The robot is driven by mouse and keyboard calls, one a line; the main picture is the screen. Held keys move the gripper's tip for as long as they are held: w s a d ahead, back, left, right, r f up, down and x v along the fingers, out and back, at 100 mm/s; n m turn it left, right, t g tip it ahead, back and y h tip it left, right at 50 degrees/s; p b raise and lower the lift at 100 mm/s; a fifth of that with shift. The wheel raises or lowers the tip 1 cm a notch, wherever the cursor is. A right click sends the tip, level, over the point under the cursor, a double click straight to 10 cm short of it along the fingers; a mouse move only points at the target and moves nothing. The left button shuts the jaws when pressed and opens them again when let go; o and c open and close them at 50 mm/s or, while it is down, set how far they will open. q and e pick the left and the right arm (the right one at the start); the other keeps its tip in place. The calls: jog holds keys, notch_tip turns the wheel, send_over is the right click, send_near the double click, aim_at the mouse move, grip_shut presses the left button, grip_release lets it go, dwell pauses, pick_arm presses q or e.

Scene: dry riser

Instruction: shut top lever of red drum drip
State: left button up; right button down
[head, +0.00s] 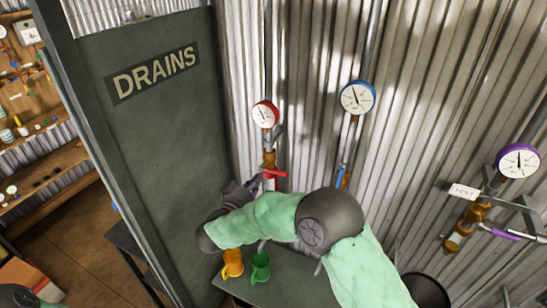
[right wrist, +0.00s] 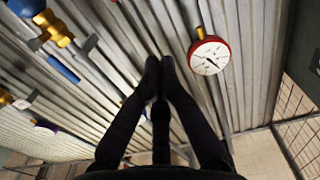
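The red-marked drip stands on the corrugated wall, with a red-rimmed gauge (head: 265,114) above a brass fitting (head: 269,158). Its red lever (head: 276,173) points out sideways to the right, across the pipe. My right gripper (head: 254,185) is just left of and slightly below that lever; I cannot tell whether it touches. The lower part of the drip is hidden behind my right arm. In the right wrist view my fingers (right wrist: 160,66) are together with nothing visible between them, and the red gauge (right wrist: 210,56) hangs to their right. My left gripper does not show.
A blue gauge (head: 357,97) with a blue lever (head: 340,178) is to the right. A purple gauge (head: 519,160) and purple lever (head: 503,234) are farther right. Orange (head: 233,264) and green (head: 260,268) cups stand below on a dark table (head: 290,285). A DRAINS panel (head: 160,130) stands left.

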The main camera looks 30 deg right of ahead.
send_over(273, 170)
jog(key=s+a, duration=0.2)
jog(key=s, duration=0.1)
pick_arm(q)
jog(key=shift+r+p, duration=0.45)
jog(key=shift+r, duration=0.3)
pick_arm(e)
jog(key=shift+w+d+f, duration=0.1)
jog(key=shift+d+f, duration=0.05)
jog(key=shift+f, duration=0.55)
jog(key=shift+w+d+f, duration=0.1)
jog(key=shift+d+f, duration=0.1)
jog(key=shift+f, duration=0.55)
jog(key=shift+d+f, duration=0.15)
jog(key=shift+f, duration=0.55)
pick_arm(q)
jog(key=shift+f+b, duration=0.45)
pick_arm(e)
jog(key=shift+s+f, duration=0.2)
jog(key=shift+f, duration=0.55)
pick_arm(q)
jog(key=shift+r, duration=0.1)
pick_arm(e)
jog(key=shift+d+r, duration=0.1)
jog(key=shift+d, duration=0.05)
